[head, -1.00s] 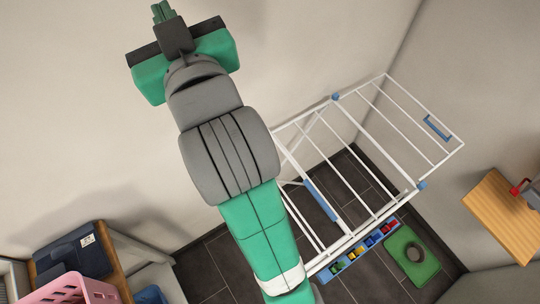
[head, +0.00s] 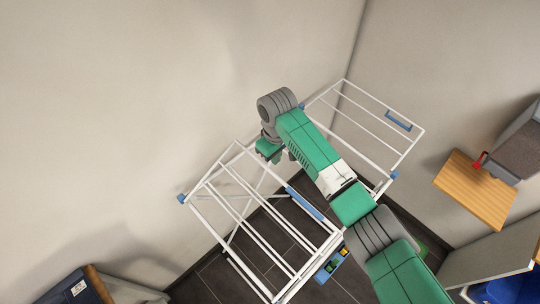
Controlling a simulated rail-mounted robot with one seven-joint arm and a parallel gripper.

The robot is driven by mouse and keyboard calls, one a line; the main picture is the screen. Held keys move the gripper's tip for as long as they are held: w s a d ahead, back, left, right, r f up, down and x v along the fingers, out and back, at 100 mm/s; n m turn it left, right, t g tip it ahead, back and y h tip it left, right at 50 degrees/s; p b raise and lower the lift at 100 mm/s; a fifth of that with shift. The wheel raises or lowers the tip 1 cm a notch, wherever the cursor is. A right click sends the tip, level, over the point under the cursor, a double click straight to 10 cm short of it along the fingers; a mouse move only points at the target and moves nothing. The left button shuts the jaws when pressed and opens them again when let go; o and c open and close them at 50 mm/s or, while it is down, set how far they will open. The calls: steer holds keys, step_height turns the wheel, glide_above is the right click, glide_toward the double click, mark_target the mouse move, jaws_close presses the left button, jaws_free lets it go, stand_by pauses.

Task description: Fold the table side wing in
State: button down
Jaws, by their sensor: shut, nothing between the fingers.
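A white wire drying rack (head: 268,246) stands open on the floor. Its wing on the side of the wooden table (head: 475,190) is the right one (head: 372,122), spread outward with a blue handle (head: 398,121) near its far edge. Blue joints (head: 393,174) mark where this wing meets the frame. My gripper (head: 276,159) hangs over the middle of the rack, left of that wing, with its short dark fingers closed and empty. My arm crosses above the rack and hides part of its middle and the inner part of the wing. I cannot tell whether the gripper touches any bar.
A blue tray of small coloured things (head: 331,266) lies by the rack's lower right. A red-handled item (head: 480,160) sits at the wooden table's edge. A dark blue box (head: 78,289) is at lower left. Walls stand close behind the rack and wing.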

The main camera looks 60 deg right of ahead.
steer(key=shift+f+b, duration=3.5)
steer(key=shift+d+f+b, duration=0.95)
steer(key=shift+f+b, duration=3.35)
steer(key=shift+f, duration=2.35)
step_height(320, 180, up, 10)
steer(key=p, duration=1)
steer(key=shift+s, duration=0.35)
